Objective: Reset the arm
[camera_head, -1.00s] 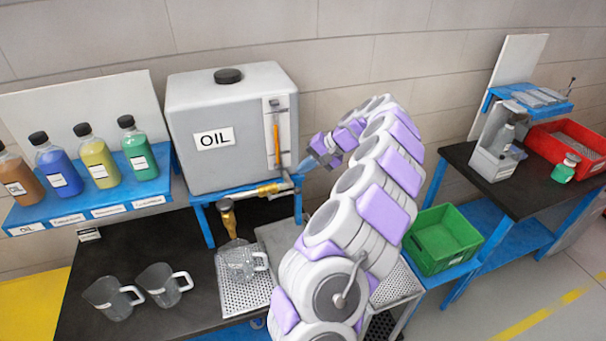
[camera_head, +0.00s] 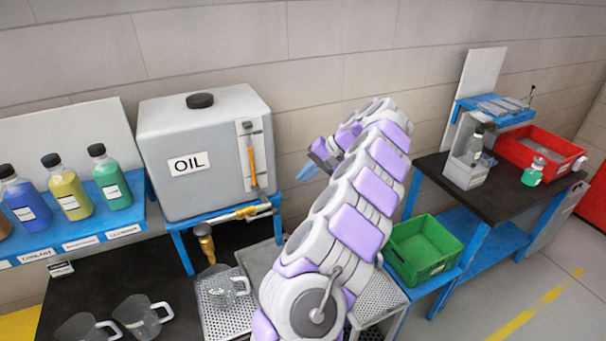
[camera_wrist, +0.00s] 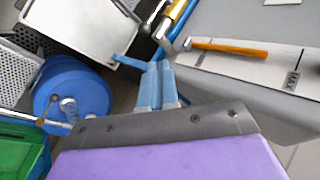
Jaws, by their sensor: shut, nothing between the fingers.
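My arm, white with purple panels, rises from the lower middle of the head view and bends over at the top. The tank's orange level gauge (camera_wrist: 230,47) lies beyond the fingertips on the right.
A glass jug (camera_head: 222,288) stands on a perforated tray below the brass tap (camera_head: 206,245). Two jugs stand at lower left, with coloured bottles (camera_head: 70,195) on a blue shelf. A green bin (camera_head: 425,250) and a red bin (camera_head: 540,150) are right.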

